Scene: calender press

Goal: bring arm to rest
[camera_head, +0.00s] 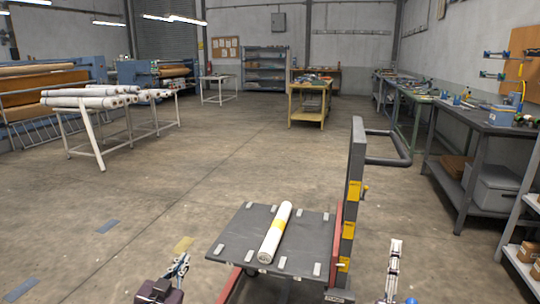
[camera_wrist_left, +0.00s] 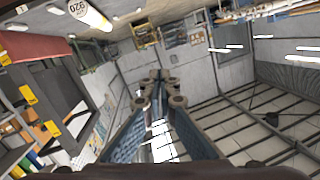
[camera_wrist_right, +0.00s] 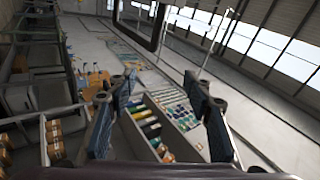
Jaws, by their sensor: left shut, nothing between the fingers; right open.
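My left gripper (camera_head: 180,266) is at the bottom of the head view, left of the cart's platform. In the left wrist view (camera_wrist_left: 158,85) its fingers are together with nothing between them. My right gripper (camera_head: 395,250) points up at the bottom right of the head view, right of the cart's post. In the right wrist view (camera_wrist_right: 165,88) its fingers are spread apart and empty. A white roll with a yellow band (camera_head: 276,231) lies on the dark platform (camera_head: 233,232) between the two grippers, apart from both. The roll also shows in the left wrist view (camera_wrist_left: 90,14).
The cart's upright post (camera_head: 353,190) and handle (camera_head: 388,159) stand between the platform and my right gripper. A shelf (camera_head: 522,235) is at the right edge, with a grey workbench (camera_head: 482,125) behind it. White rolls lie on a rack (camera_head: 92,103) at left. The middle floor is clear.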

